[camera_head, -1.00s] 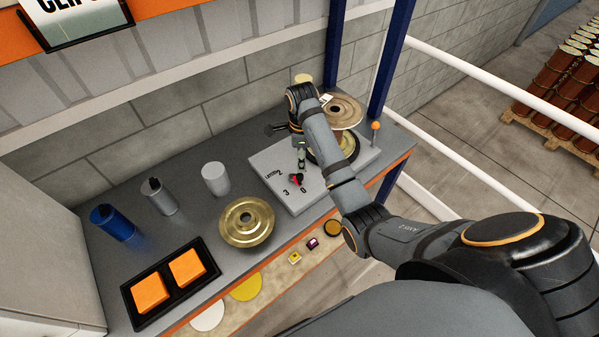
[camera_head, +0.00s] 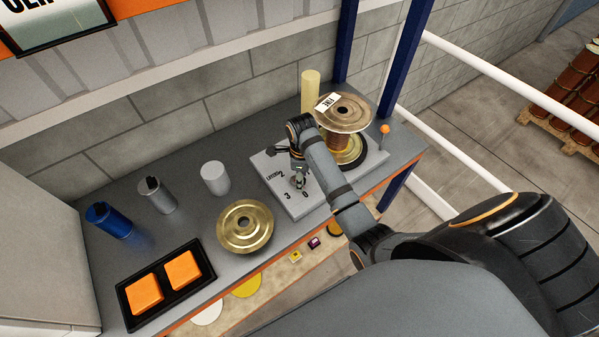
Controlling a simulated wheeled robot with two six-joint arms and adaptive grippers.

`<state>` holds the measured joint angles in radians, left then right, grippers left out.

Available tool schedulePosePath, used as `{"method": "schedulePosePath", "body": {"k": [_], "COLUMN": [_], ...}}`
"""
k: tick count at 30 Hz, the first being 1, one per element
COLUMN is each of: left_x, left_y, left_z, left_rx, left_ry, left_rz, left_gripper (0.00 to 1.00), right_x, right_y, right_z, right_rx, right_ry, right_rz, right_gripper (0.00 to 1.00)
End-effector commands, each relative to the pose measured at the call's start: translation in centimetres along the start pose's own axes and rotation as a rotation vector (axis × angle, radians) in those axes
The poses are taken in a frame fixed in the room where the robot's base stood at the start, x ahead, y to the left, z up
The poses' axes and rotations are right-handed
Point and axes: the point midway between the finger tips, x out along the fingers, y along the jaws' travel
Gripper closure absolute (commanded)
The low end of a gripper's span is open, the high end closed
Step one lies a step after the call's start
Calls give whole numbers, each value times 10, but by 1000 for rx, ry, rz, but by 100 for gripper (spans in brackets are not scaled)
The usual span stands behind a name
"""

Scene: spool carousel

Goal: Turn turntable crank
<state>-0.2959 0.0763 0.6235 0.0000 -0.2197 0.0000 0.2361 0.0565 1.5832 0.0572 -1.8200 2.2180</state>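The turntable sits at the right end of a grey base plate (camera_head: 289,203) on the workbench. It carries a large brass-flanged spool (camera_head: 353,105) with a brown wound core and a white label. A crank with an orange ball knob (camera_head: 384,129) stands upright at the plate's right edge. A dial marked with numbers such as 2, 3 and 0 is at the plate's left end. My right gripper (camera_head: 298,182) points down over the dial and hides its red pointer. Whether its fingers are open or shut on it is unclear. My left gripper is not in view.
A loose brass flange (camera_head: 245,226), a white cylinder (camera_head: 215,178), a grey cylinder (camera_head: 158,195), a blue cylinder (camera_head: 108,220) and a black tray (camera_head: 128,297) with orange blocks stand to the left. A cream cylinder (camera_head: 310,91) stands behind the spool.

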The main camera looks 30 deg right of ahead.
Motion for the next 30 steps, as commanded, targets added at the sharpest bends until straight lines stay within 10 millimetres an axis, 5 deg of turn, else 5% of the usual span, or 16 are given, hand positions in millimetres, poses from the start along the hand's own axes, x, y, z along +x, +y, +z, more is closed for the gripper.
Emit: {"method": "schedulePosePath", "body": {"k": [6,17,30], "left_x": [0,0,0], "left_y": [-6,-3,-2], "left_z": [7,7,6], "left_rx": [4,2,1], "left_ry": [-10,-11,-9], "left_rz": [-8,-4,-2], "left_gripper": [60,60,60], "right_x": [0,0,0], "right_y": [0,0,-3], "right_z": [0,0,-2], "right_rx": [1,0,-84], "right_ry": [0,0,-1], "right_rz": [-1,-1,-3], "right_gripper": [53,100,100]}}
